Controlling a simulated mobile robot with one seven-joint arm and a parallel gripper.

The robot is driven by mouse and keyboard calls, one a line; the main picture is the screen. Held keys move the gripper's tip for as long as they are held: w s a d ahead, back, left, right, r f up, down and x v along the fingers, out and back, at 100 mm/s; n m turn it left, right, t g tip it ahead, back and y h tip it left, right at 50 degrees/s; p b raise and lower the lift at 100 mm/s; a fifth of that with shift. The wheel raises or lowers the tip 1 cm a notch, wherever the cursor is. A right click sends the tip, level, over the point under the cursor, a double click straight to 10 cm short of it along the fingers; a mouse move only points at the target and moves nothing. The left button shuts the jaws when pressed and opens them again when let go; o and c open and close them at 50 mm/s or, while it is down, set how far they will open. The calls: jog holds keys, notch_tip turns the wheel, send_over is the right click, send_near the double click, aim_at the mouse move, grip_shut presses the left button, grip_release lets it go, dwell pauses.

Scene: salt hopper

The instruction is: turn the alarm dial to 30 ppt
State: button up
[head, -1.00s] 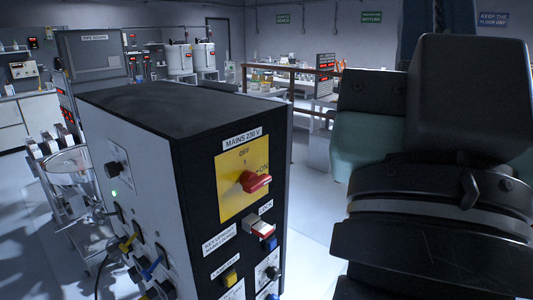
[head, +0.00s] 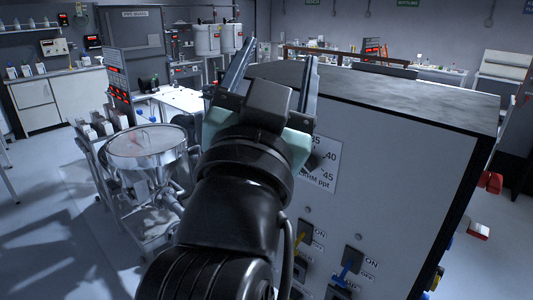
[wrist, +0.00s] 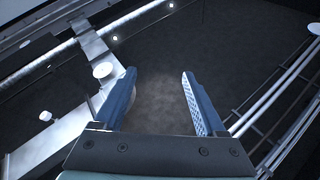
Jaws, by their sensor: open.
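The alarm dial's white scale plate (head: 326,166) is on the light side face of the tall cabinet, low behind my gripper in the head view. A few numbers and "ppt" can be read on it. My arm covers its left part, and a dark knob (head: 317,160) shows partly at its edge. The dial's setting cannot be read. My gripper (head: 279,51) is open and empty, pointing up and away in front of the cabinet face. In the wrist view my gripper (wrist: 158,74) has both fingers apart with nothing between them; the dial cannot be made out there.
The cabinet (head: 420,150) fills the right side, with yellow (head: 300,238) and blue (head: 347,268) switches below the plate. A steel hopper (head: 147,150) stands at left. Open floor (head: 40,220) lies at far left.

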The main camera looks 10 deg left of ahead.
jog(key=w+a+f+m+g+h+b, duration=0.15)
jog(key=f+m+g+h, duration=0.25)
jog(key=f+m, duration=0.45)
jog(key=w+a+f+m+g+h+b, duration=0.1)
jog(key=w+a+f+m+g+h, duration=0.25)
jog(key=f, duration=0.85)
jog(key=w+d+m+g+h+p, duration=0.1)
jog(key=w+d+p, duration=0.5)
jog(key=w+d, duration=0.2)
jog(key=shift+w+d, duration=0.2)
jog(key=shift+d, duration=0.1)
jog(key=shift+r+h, duration=0.1)
jog(key=shift+h, duration=0.15)
jog(key=shift+c, duration=0.2)
grip_shut()
